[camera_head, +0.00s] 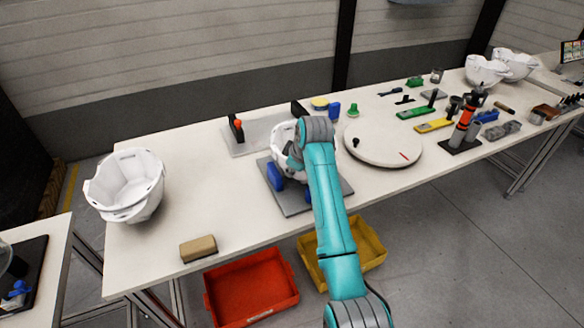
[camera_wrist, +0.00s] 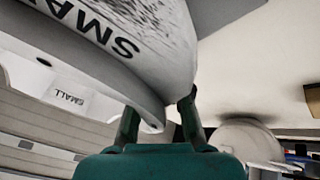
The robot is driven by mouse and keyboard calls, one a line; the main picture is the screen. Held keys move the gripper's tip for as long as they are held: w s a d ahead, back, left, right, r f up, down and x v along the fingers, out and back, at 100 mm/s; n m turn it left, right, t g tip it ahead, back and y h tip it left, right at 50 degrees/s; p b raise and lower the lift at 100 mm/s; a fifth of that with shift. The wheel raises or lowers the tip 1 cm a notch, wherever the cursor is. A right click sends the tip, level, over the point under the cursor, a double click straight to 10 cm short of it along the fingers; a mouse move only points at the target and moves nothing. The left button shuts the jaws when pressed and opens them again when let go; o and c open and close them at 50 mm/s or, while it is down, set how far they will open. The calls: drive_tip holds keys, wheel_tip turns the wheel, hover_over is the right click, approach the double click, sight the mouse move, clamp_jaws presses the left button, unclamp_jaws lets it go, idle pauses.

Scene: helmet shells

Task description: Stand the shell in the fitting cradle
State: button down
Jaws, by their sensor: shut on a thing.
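A white helmet shell (camera_head: 281,138) is at the fitting cradle, a grey plate (camera_head: 296,207) with blue supports (camera_head: 275,177) near the middle of the table. My arm covers much of the shell and the right part of the cradle. In the wrist view the shell (camera_wrist: 150,40) fills the top, with dark lettering and speckles. My gripper (camera_wrist: 160,112) is shut on the shell's rim, one finger on each side. The shell is over the cradle between the blue supports; I cannot tell whether it rests on them.
A white round turntable (camera_head: 372,152) stands right of the cradle. A grey plate with an orange-knobbed clamp (camera_head: 237,130) lies behind. Another white shell (camera_head: 128,182) sits at left, a tan block (camera_head: 198,248) at the front edge. Red (camera_head: 250,295) and yellow (camera_head: 372,250) bins are below.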

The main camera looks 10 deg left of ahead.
drive_tip(key=c, duration=1)
unclamp_jaws()
drive_tip(key=shift+c, duration=0.2)
drive_tip(key=v, duration=1.2)
drive_tip(key=shift+f, duration=0.1)
